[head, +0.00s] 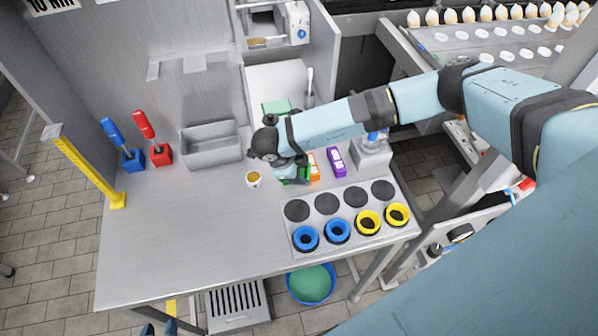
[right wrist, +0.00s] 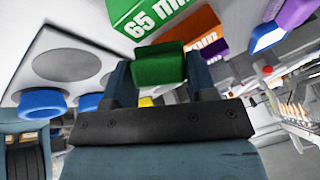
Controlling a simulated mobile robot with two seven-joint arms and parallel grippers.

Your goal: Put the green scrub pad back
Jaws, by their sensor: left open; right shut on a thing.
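My right gripper (head: 288,172) is shut on a green block, which looks like the green scrub pad (right wrist: 158,66); in the right wrist view the pad sits between both fingers (right wrist: 158,82). In the head view the gripper and arm mostly hide it. Just beyond it is a green box marked 65 (right wrist: 150,14). Another green piece (head: 276,106) shows behind my right arm, near the back white panel; I cannot tell what it is. My left gripper (head: 159,329) is open and empty at the bottom edge, beyond the table's front.
An orange box (head: 314,167) and a purple box (head: 337,162) stand beside the gripper. The table's left front (head: 170,240) is clear.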

